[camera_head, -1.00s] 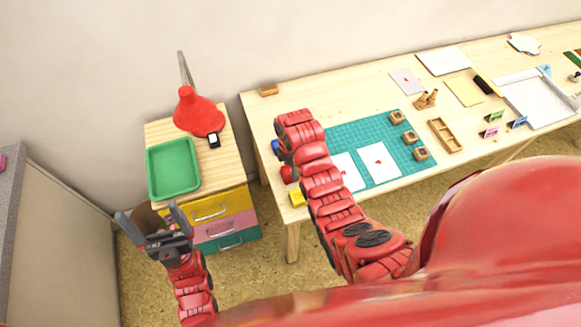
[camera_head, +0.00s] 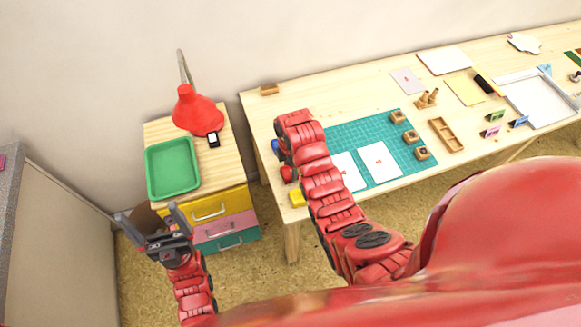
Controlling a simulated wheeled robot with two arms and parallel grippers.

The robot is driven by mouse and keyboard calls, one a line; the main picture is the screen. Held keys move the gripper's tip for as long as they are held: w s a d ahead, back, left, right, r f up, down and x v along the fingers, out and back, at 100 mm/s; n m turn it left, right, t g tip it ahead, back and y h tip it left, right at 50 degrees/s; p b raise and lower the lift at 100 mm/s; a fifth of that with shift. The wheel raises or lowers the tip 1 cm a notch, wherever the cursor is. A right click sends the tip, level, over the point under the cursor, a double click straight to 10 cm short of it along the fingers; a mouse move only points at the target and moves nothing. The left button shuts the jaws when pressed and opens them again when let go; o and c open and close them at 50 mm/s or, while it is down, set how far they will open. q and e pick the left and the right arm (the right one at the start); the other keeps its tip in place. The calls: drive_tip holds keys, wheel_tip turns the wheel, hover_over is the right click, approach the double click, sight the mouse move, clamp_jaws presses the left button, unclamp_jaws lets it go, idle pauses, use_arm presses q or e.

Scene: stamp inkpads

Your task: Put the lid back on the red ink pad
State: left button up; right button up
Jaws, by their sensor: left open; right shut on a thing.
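A small red piece (camera_head: 287,174) shows at the left edge of the long table, beside my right arm. I cannot tell whether it is the red ink pad or its lid. My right gripper (camera_head: 283,155) is just above it, mostly hidden by my own wrist. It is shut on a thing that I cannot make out. My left gripper (camera_head: 148,217) is open and empty, in front of the drawer cabinet, its fingers apart and pointing up and away.
A blue piece (camera_head: 276,146) and a yellow pad (camera_head: 298,198) stand near the red piece. A green cutting mat (camera_head: 345,134) holds white cards (camera_head: 379,162) and wooden stamps (camera_head: 410,136). A green tray (camera_head: 173,167) and red lamp (camera_head: 198,110) stand on the cabinet.

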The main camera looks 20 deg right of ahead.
drive_tip(key=shift+f+b, duration=0.3)
drive_tip(key=shift+b, duration=0.3)
idle(0.8)
idle(0.4)
drive_tip(key=o, duration=1.4)
drive_tip(key=shift+r, duration=0.1)
drive_tip(key=shift+r+p, duration=0.35)
drive_tip(key=shift+r, duration=0.9)
drive_tip(key=shift+r+p, duration=0.7)
drive_tip(key=shift+r, duration=0.45)
drive_tip(key=shift+r+p, duration=1.1)
